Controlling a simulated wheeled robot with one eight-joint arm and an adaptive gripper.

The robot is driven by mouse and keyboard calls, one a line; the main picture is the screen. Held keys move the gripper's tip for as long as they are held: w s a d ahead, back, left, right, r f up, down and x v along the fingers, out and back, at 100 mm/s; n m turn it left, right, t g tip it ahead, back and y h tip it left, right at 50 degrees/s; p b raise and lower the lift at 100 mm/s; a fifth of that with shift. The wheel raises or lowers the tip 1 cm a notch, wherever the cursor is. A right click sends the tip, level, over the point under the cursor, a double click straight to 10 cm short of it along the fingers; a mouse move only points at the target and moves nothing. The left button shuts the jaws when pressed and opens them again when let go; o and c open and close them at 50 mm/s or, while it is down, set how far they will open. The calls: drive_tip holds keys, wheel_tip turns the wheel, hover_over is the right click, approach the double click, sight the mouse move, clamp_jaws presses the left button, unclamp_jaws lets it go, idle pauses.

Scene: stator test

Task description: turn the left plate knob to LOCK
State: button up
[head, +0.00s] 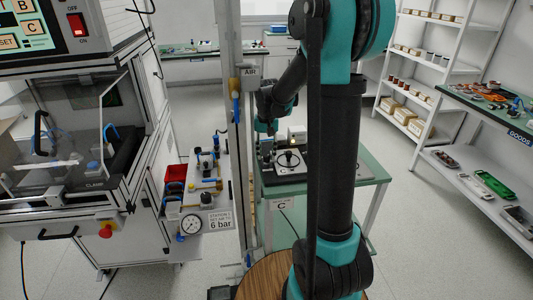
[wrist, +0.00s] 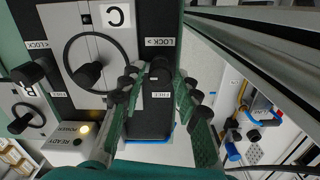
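The station C plate shows in the wrist view with a white C sign (wrist: 115,16), a central handwheel (wrist: 90,72) and a black knob on each side. The plate's left knob (wrist: 160,68) is on the picture's right there, beside a LOCK label (wrist: 160,42); where it points is unclear. My gripper (wrist: 158,82) is open, its green fingers on either side of this knob with gaps visible. The other knob (wrist: 28,72) is at the picture's left, by another LOCK label (wrist: 38,44). In the head view my gripper (head: 265,138) is over the left of the plate.
Plate B's handwheel (wrist: 27,118) and a lit lamp (wrist: 84,129) by the READY and POWER labels lie near in the wrist view. A grey post (head: 240,150) with an AIR sign stands just left of my gripper. A valve panel (head: 200,190) is farther left.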

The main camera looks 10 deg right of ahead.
sight(267, 155)
drive_tip(key=shift+o, duration=0.7)
wheel_tip(267, 155, up, 12)
drive_tip(key=shift+s, duration=0.1)
drive_tip(key=s+d+f+n+t, duration=0.1)
drive_tip(key=s+d+f+t, duration=0.1)
drive_tip(key=s+f, duration=0.6)
drive_tip(key=s+d+f+n+t, duration=0.1)
drive_tip(key=s+d+f+t, duration=0.1)
drive_tip(key=s+f, duration=0.7)
drive_tip(key=s, duration=0.5)
drive_tip(key=shift+s+d, duration=0.3)
drive_tip(key=shift+d, duration=0.05)
